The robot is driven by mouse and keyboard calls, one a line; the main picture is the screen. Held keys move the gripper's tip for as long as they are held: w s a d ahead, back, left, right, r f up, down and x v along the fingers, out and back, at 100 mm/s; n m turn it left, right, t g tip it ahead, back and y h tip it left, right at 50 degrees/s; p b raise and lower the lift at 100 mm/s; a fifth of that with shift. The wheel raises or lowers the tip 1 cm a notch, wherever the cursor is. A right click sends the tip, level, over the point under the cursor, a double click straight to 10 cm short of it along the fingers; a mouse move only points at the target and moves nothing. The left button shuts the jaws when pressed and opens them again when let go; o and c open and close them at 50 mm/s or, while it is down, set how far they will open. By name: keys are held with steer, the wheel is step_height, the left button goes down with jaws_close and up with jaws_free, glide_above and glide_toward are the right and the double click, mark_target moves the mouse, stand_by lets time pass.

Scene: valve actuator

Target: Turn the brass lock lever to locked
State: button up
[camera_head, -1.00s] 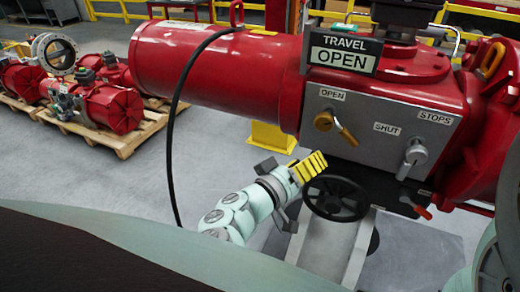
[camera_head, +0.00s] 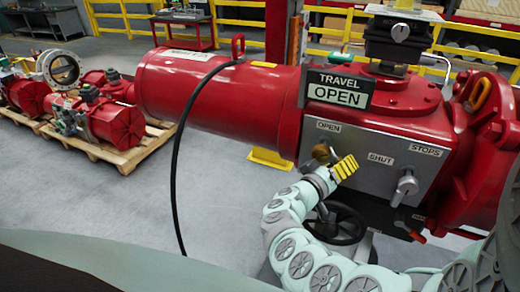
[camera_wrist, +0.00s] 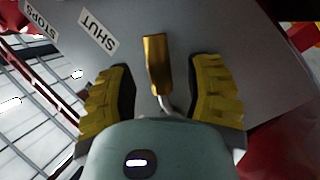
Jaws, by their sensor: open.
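The brass lock lever (camera_head: 321,153) sits under the OPEN label on the grey panel of the red actuator. In the head view my gripper (camera_head: 344,167) is in front of it and hides most of its handle. In the wrist view the brass lever (camera_wrist: 155,65) stands between the yellow ridged fingers of my gripper (camera_wrist: 161,98), with a visible gap on both sides. The fingers are open and hold nothing. A thin grey metal piece shows below the brass part in the wrist view. I cannot tell how deep the lever reaches between the fingers.
A grey lever (camera_head: 406,184) sits to the right on the panel (camera_head: 350,140), under the SHUT and STOPS labels. A black handwheel (camera_head: 340,222) is below, partly behind my arm. A black cable (camera_head: 176,150) hangs at left.

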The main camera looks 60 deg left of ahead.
steer(key=shift+o, duration=0.4)
steer(key=shift+w, duration=0.1)
jaws_close()
